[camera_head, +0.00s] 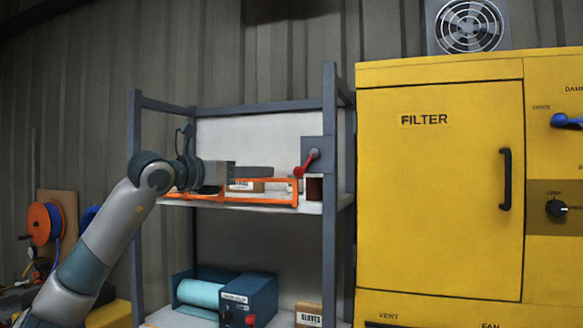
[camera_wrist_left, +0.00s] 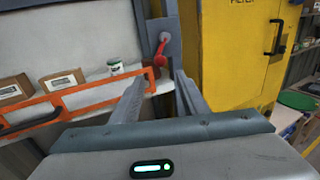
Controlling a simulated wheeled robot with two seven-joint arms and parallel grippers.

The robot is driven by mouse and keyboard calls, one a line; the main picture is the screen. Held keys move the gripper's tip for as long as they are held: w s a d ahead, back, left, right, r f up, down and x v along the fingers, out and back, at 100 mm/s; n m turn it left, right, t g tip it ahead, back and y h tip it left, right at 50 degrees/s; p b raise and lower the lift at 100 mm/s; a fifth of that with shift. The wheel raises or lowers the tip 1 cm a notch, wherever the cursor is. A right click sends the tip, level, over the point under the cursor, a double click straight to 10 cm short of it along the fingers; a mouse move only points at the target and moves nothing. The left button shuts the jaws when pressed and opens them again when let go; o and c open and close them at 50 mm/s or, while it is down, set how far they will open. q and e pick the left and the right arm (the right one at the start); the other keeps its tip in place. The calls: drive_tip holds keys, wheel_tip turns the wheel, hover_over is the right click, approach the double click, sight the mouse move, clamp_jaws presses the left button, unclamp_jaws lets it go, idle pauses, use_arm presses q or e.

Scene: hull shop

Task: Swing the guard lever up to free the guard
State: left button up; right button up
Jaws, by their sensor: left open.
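The red guard lever (camera_head: 306,163) sits on a grey plate (camera_head: 319,148) on the shelf's right post, its knob end pointing down and to the left. In the left wrist view the lever (camera_wrist_left: 161,48) hangs down from its pivot. The orange guard (camera_head: 240,202) runs along the front of the upper shelf; it also shows in the left wrist view (camera_wrist_left: 92,87). My left gripper (camera_head: 272,172) is open and empty, just left of the lever knob in the head view. In the left wrist view the knob shows beyond the gap between the fingertips (camera_wrist_left: 160,82). My right gripper is out of view.
Small boxes (camera_wrist_left: 64,79) and a can (camera_wrist_left: 116,68) stand behind the guard. The yellow filter cabinet (camera_head: 440,190) stands close to the right of the shelf. A blue-grey machine (camera_head: 250,293) sits on the lower shelf.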

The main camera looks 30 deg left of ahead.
sight(295, 171)
use_arm(q)
drive_tip(key=w+p, duration=0.2)
drive_tip(key=w, duration=0.1)
drive_tip(key=w+d+p, duration=0.1)
drive_tip(key=w, duration=0.3)
drive_tip(key=w+p, duration=0.2)
drive_tip(key=w, duration=0.2)
drive_tip(key=shift+w+d+r+p, duration=0.15)
drive_tip(key=shift+w+d+p, duration=0.05)
drive_tip(key=shift+d+p, duration=0.2)
drive_tip(key=shift+w+d, duration=0.1)
drive_tip(key=shift+w, duration=0.6)
clamp_jaws()
